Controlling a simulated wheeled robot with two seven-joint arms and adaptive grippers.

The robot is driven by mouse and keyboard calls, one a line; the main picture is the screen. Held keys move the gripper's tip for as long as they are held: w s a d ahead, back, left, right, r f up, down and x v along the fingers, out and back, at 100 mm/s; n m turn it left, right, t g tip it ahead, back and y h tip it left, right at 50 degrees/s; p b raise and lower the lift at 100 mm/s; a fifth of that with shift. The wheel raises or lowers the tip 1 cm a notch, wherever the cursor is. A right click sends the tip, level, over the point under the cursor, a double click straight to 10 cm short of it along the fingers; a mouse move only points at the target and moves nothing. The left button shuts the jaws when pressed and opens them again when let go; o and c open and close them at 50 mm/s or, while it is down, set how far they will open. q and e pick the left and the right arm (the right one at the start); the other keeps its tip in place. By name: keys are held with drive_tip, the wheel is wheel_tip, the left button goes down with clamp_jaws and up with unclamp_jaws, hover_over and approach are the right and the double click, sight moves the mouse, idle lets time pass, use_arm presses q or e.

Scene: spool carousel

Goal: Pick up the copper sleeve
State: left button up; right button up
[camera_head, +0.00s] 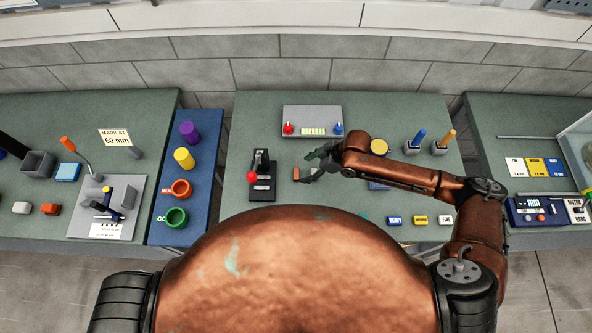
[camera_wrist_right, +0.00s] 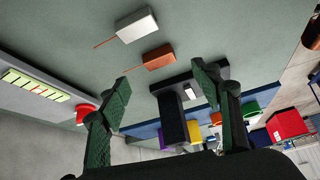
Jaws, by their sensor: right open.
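The copper sleeve (camera_head: 296,173) is a small copper-brown piece lying on the green middle bench, just right of the black press. It also shows in the right wrist view as a copper block (camera_wrist_right: 158,56) with a thin stem. My right gripper (camera_head: 314,166) is open and empty, a little to the right of the sleeve in the head view. In the right wrist view its two green fingers (camera_wrist_right: 160,88) stand apart, with the sleeve beyond and between their tips. My left gripper is not in view.
A pale grey block with a thin stem (camera_wrist_right: 137,24) lies beside the sleeve. The black press (camera_head: 262,178) with a red knob stands close on the left. A grey panel (camera_head: 311,121) with red and blue knobs stands behind. Bench space right of the gripper holds several small items.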

sight(296, 174)
drive_tip(key=shift+x, duration=0.85)
drive_tip(key=p+x, duration=0.2)
drive_tip(key=x, duration=0.2)
drive_tip(key=shift+a+f, duration=0.25)
drive_tip(key=shift+f, duration=0.15)
drive_tip(key=c, duration=0.6)
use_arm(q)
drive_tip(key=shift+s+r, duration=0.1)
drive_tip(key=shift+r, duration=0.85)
use_arm(e)
drive_tip(key=c, duration=0.5)
